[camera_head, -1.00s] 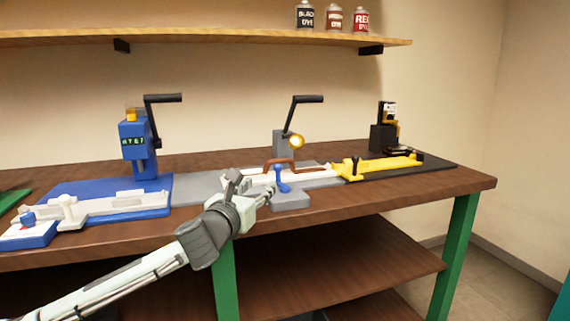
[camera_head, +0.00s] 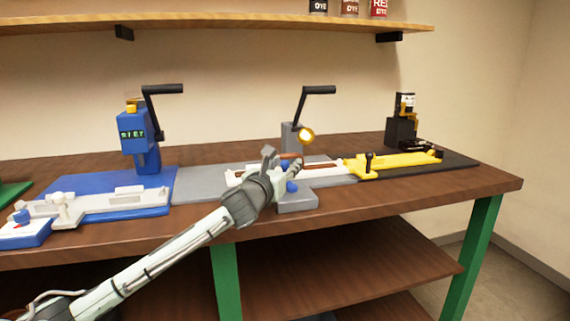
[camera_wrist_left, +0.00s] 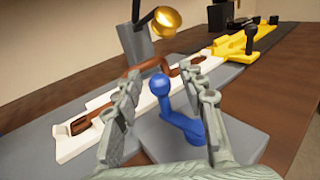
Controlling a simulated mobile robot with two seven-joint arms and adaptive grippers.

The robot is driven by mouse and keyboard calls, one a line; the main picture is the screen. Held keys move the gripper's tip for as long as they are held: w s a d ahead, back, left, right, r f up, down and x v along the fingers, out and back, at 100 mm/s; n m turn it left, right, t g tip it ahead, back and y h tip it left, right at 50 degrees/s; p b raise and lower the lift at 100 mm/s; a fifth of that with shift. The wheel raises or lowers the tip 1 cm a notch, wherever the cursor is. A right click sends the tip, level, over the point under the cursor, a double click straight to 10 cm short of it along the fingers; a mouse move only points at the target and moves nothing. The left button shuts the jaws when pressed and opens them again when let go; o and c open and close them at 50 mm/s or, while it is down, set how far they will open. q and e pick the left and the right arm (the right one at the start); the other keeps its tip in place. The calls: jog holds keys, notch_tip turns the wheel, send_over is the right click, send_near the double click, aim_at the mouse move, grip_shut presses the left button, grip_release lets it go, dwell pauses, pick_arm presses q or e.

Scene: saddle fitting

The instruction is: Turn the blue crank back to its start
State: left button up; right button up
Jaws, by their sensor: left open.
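The blue crank (camera_wrist_left: 180,118) stands on a grey block (camera_wrist_left: 160,140) at the front of the middle station, with a round blue knob on top. In the left wrist view it shows between the fingers of my left gripper (camera_wrist_left: 167,98), which is open. The fingers stand apart on either side, and I see no clear contact. In the head view my left gripper (camera_head: 282,165) hides most of the crank, and only a blue part (camera_head: 292,187) shows. My right gripper is not in view.
Behind the crank lies a white fixture (camera_wrist_left: 95,112) with a brown curved piece (camera_wrist_left: 130,77). A grey post with a black lever (camera_head: 302,105) and a lamp (camera_head: 306,135) stands behind. A blue press (camera_head: 138,140) is left, a yellow fixture (camera_head: 400,162) right.

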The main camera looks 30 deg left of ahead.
pick_arm(q)
jog(key=shift+c, duration=0.2)
grip_shut()
jog(key=shift+w+m+h, duration=0.15)
jog(key=shift+m+h, duration=0.15)
jog(key=shift+h, duration=0.1)
